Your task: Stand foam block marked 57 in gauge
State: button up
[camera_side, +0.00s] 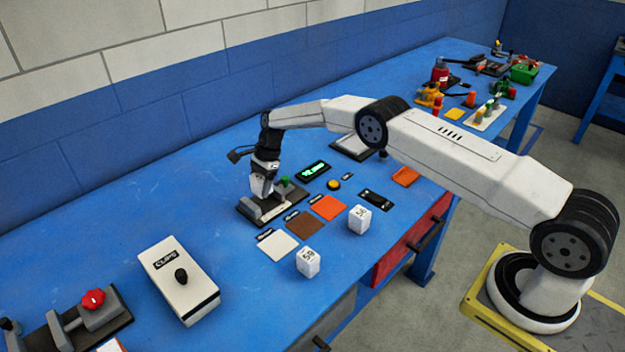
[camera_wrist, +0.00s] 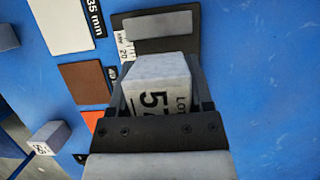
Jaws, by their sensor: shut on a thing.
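The foam block marked 57 (camera_wrist: 158,90) is a white block with dark print, and it fills the space between my fingers in the wrist view. My gripper (camera_side: 262,188) is shut on it, low over the gauge in the side view. The gauge (camera_side: 247,208) has a dark base plate with grey raised blocks. One grey gauge block (camera_wrist: 157,24) shows just beyond the foam block in the wrist view. My gripper hides the near part of the gauge. I cannot tell whether the foam block touches the base.
Two other white marked blocks stand nearby, one at the front (camera_side: 308,263) and one further right (camera_side: 360,219). White (camera_side: 278,245), brown (camera_side: 305,230) and orange (camera_side: 327,207) patches lie beside the gauge. Table between box and gauge is clear.

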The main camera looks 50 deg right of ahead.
aim_at(257, 177)
jog(key=shift+f, duration=2.05)
dwell(2.1)
jog(key=o, duration=1.3)
jog(key=shift+c, duration=0.2)
jog(key=shift+r, duration=0.15)
jog(key=shift+r, duration=4.1)
